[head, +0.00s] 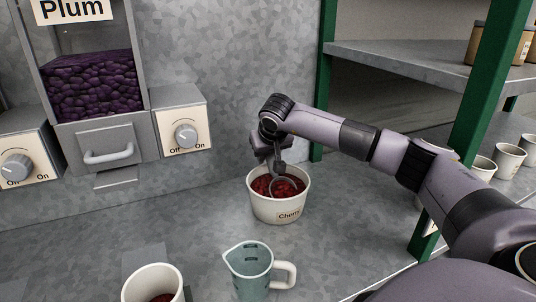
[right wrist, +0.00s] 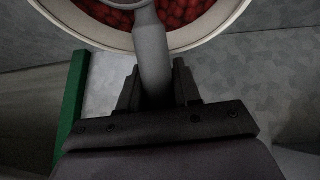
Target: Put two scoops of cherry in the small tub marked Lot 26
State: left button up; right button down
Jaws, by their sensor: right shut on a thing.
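A white tub labelled Cherry (head: 262,208), filled with red candies, stands on the grey counter in the middle of the head view. My right gripper (head: 273,158) is above it, shut on the handle of a grey scoop (head: 283,186). The scoop's head is at the candies inside the tub; how full it is I cannot tell. In the right wrist view the scoop handle (right wrist: 152,55) runs from the fingers over the rim. A smaller white tub (head: 148,280) with some dark red content is cut off at the bottom edge; no lot mark shows. My left gripper is out of view.
A teal measuring jug (head: 248,262) stands in front of the cherry tub. A plum dispenser (head: 94,90) with On/Off knobs is at the back left. A green-framed shelf (head: 415,62) with cups (head: 508,158) stands right. Counter left of the cherry tub is clear.

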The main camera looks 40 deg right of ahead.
jog(key=shift+r, duration=0.1)
jog(key=shift+r+p, duration=0.8)
jog(key=shift+r, duration=0.05)
notch_tip(320, 180, up, 6)
jog(key=p, duration=0.6)
jog(key=shift+r, duration=0.2)
jog(key=shift+r+p, duration=0.35)
jog(key=shift+r, duration=0.05)
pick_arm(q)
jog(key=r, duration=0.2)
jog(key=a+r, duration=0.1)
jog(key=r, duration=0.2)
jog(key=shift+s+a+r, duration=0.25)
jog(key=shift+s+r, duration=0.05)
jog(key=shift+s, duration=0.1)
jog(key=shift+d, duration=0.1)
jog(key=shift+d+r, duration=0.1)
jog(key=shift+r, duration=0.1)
